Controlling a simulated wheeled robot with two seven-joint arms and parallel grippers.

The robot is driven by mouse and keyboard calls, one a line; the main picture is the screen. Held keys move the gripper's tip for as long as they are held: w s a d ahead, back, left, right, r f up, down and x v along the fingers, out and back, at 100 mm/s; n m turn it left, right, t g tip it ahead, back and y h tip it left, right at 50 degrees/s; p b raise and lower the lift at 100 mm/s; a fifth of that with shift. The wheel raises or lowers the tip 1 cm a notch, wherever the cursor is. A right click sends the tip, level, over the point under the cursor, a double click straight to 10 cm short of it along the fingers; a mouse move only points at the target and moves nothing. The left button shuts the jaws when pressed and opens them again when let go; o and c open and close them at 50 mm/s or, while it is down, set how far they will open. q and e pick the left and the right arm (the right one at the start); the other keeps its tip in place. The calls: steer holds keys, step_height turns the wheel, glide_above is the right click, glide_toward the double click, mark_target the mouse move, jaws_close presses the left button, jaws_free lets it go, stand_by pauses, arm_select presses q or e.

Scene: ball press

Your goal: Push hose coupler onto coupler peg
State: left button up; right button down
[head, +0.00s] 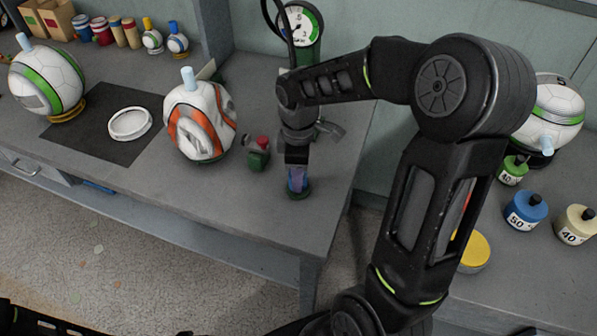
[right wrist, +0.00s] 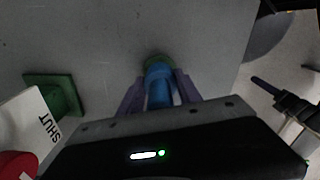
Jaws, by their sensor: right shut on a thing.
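The hose coupler (right wrist: 159,88) is a blue cylinder between the fingers of my right gripper (head: 297,176). In the head view the coupler (head: 297,183) shows as a small blue-purple piece under the gripper. My right gripper is shut on it and points down. The coupler peg (right wrist: 157,60) shows only as a green round base at the coupler's lower end; the base (head: 298,193) also shows in the head view. The coupler is over the peg, but how far down it sits is hidden. A dark part that looks like my left gripper (right wrist: 285,98) shows at the right wrist view's edge; its jaws are unclear.
A green valve with a red knob (head: 259,153) stands just left of the peg; its "SHUT" label (right wrist: 48,128) shows in the right wrist view. An orange and white ball (head: 184,135) is farther left. A gauge (head: 301,25) stands behind. The table's front right is clear.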

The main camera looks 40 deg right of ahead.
steer(key=shift+f, duration=0.25)
steer(key=c, duration=0.7)
jaws_free()
steer(key=shift+c, duration=0.2)
step_height(320, 180, up, 8)
steer(key=shift+f, duration=0.1)
stand_by(0.4)
